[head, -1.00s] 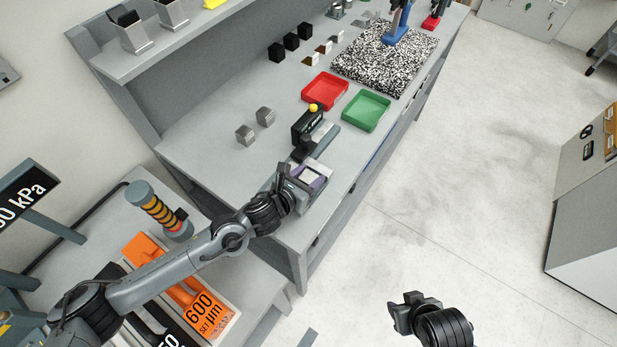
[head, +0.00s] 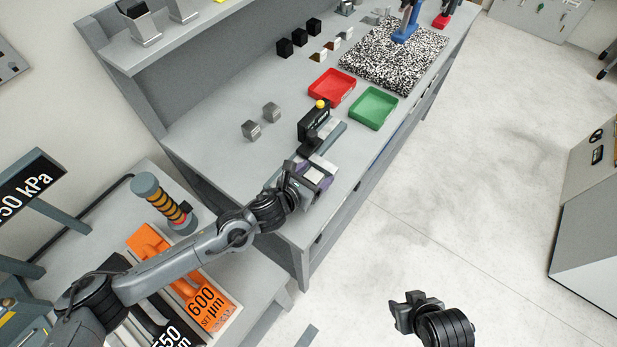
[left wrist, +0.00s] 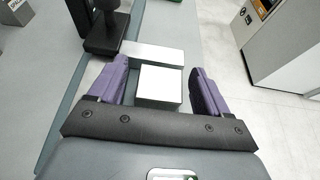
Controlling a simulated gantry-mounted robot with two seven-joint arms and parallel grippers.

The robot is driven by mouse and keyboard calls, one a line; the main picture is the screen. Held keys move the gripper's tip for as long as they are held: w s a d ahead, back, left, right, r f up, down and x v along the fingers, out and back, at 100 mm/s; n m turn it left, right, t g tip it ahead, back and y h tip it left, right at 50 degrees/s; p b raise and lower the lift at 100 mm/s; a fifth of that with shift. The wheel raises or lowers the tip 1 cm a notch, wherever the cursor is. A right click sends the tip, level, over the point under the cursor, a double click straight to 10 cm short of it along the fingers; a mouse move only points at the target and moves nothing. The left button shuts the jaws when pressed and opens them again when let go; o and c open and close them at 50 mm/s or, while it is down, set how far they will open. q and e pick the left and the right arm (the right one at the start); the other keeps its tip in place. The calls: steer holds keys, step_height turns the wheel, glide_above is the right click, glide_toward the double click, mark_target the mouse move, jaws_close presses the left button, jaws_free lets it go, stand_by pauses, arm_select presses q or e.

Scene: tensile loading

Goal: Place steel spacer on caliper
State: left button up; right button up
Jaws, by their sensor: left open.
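A steel block with a bright square top, which looks like the steel spacer (left wrist: 160,85), sits between the purple fingers of my left gripper (left wrist: 160,88) in the left wrist view. Gaps show on both sides of it. The gripper is open and also shows in the head view (head: 316,176), low at the near end of the bench. The black caliper (head: 314,122) with a yellow knob stands just beyond. Its flat metal base (left wrist: 152,52) lies right behind the block; I cannot tell whether the block rests on it. My right gripper (head: 406,312) hangs over the floor, its jaws unclear.
Two grey cubes (head: 251,130) (head: 271,112) stand left of the caliper. A red tray (head: 345,96) and a green tray (head: 388,119) lie beyond it. A speckled mat (head: 385,62) and several black cubes are farther back. The side table holds an orange tool (head: 148,240).

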arm_select(q)
steer(key=shift+r, duration=0.2)
steer(key=v, duration=1.2)
